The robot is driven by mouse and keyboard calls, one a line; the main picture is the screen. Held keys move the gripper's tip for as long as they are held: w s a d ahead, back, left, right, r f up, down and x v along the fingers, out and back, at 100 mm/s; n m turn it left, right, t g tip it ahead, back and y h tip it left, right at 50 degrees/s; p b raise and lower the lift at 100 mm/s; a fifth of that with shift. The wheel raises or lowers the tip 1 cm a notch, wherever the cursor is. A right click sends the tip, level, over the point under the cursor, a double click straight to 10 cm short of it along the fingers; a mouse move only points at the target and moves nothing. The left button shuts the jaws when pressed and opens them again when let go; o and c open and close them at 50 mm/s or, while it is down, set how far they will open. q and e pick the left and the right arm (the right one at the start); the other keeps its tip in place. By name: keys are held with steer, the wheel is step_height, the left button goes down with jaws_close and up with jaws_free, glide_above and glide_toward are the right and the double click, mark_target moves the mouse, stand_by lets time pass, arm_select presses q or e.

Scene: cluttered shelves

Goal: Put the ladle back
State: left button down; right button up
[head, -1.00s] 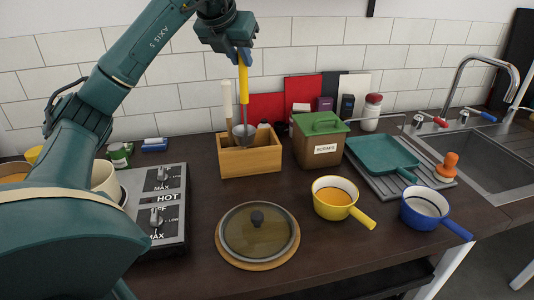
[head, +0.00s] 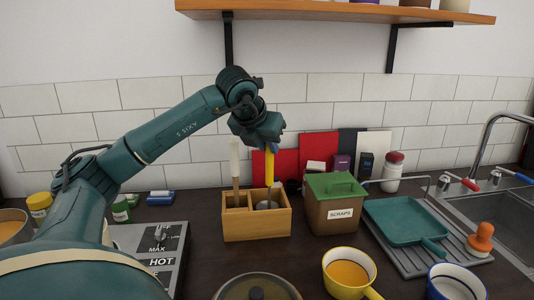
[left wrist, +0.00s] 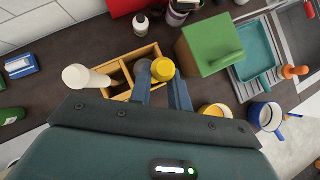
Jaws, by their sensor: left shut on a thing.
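The ladle (head: 269,166) has a yellow handle and a grey bowl, and it stands upright with its bowl down. The bowl is low in the right part of the wooden utensil box (head: 258,225), partly hidden by the front wall. I cannot tell whether it touches the bottom. My left gripper (head: 271,147) is shut on the top of the yellow handle, above the box. In the left wrist view the round yellow handle end (left wrist: 163,69) shows by the fingers, over the box (left wrist: 118,78). My right gripper is not in view.
A pale-handled utensil (head: 235,163) stands in the box's left part. The green-lidded scraps bin (head: 335,208) is close on the right. A stove panel (head: 150,248) is at left, a lidded pan (head: 257,288) in front, and a wall shelf (head: 340,12) above.

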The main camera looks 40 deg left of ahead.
arm_select(q)
steer(key=shift+f, duration=0.75)
steer(key=c, duration=1.8)
jaws_free()
steer(key=shift+f, duration=0.15)
steer(key=o, duration=0.5)
